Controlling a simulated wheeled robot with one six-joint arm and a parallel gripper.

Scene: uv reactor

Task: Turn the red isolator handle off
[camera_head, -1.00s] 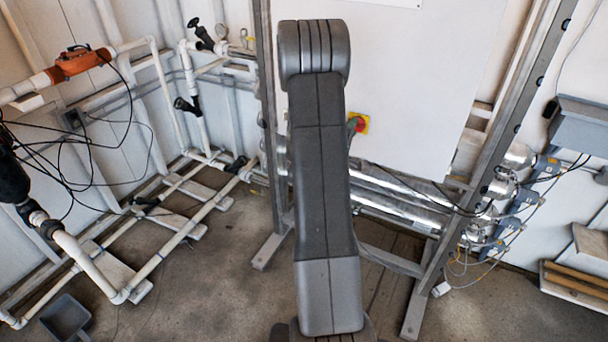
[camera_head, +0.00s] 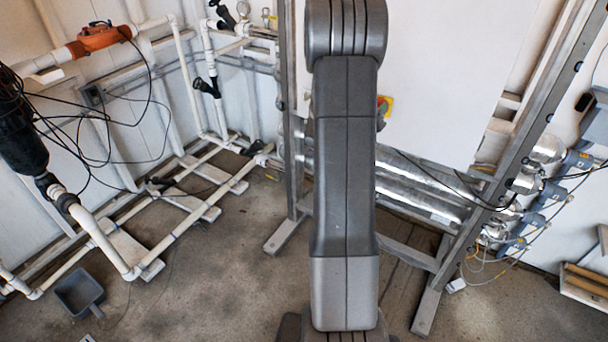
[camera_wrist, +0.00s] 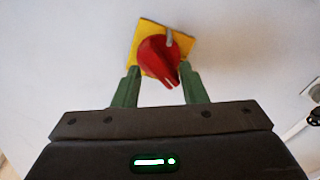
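The red isolator handle (camera_wrist: 158,55) sits on a square yellow plate (camera_wrist: 146,29) on a white panel. In the wrist view the plate looks tilted, and the handle's pointed end with white marks faces down and right. A small grey piece (camera_wrist: 169,38) shows at the handle's upper edge. My gripper (camera_wrist: 159,69) is open. Its two green fingers stand apart, one on each side of the handle's lower part; I cannot tell whether they touch it. In the head view my arm hides most of the isolator, and only a sliver of its yellow plate (camera_head: 388,106) shows.
The white panel (camera_head: 440,80) stands in a grey metal frame (camera_head: 500,170) with silver tubes (camera_head: 420,195) below it. White pipes (camera_head: 195,215) and an orange fitting (camera_head: 98,37) are at the left. The concrete floor (camera_head: 215,295) in front is mostly clear.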

